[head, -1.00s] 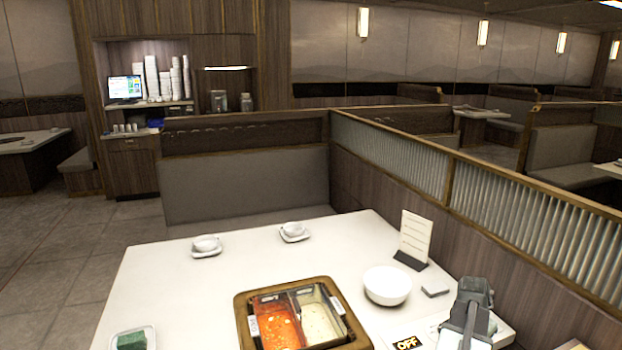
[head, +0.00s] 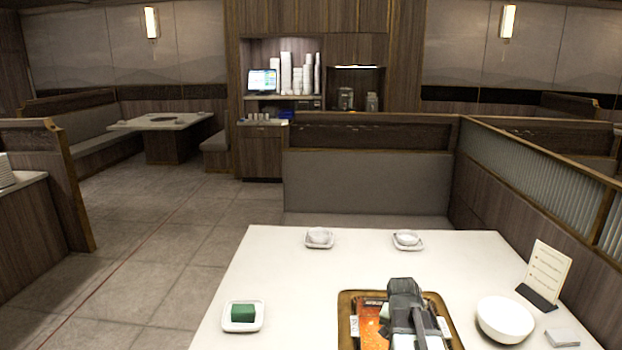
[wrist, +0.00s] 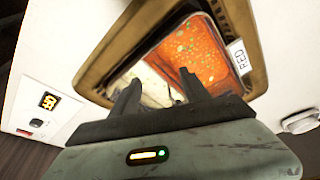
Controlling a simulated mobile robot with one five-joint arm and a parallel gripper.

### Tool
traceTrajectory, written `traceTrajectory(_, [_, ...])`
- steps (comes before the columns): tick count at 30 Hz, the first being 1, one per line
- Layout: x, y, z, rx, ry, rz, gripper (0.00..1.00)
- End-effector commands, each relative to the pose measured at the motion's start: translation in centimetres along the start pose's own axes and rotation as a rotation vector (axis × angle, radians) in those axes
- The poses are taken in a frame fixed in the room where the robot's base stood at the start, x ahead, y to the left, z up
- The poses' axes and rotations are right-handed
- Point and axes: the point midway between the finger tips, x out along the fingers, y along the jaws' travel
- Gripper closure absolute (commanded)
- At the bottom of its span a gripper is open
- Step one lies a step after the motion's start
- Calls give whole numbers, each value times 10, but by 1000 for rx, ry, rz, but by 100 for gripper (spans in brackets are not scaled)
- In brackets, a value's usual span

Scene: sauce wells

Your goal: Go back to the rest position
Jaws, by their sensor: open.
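My gripper (wrist: 157,84) is open and empty in the wrist view, its two dark fingers apart over the hot pot. The pot has a wooden frame (head: 346,312) on the white table (head: 270,275). Its red soup (head: 371,325) shows left of my arm in the head view, and my arm hides much of the pale side. The wrist view shows the red soup (wrist: 195,50) with a RED label (wrist: 237,57) and the pale soup (wrist: 154,94). The fingertips are hidden in the head view.
A white bowl (head: 505,318) and a menu stand (head: 545,272) are at the right. A dish with a green block (head: 243,314) is at the left. Two small cups (head: 319,237) (head: 407,240) sit at the back. The floor (head: 150,240) to the left is clear.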

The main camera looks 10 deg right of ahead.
Motion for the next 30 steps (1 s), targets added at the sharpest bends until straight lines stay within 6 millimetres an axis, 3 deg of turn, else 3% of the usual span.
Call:
traceTrajectory(1, [-9, -38, 28, -91, -21, -21, 46])
traceTrajectory(3, [-19, -80, 65, -213, -54, -47, 46])
traceTrajectory(6, [-34, -123, 118, -381, -104, -77, 46])
traceTrajectory(9, [-46, -142, 163, -533, -163, -97, 46])
traceTrajectory(12, [-51, -129, 188, -671, -248, -111, 46])
traceTrajectory(22, [-52, -128, 193, -757, -274, -117, 46])
traceTrajectory(24, [-52, -128, 193, -756, -274, -117, 62])
traceTrajectory(30, [-52, -127, 193, -754, -273, -116, 64])
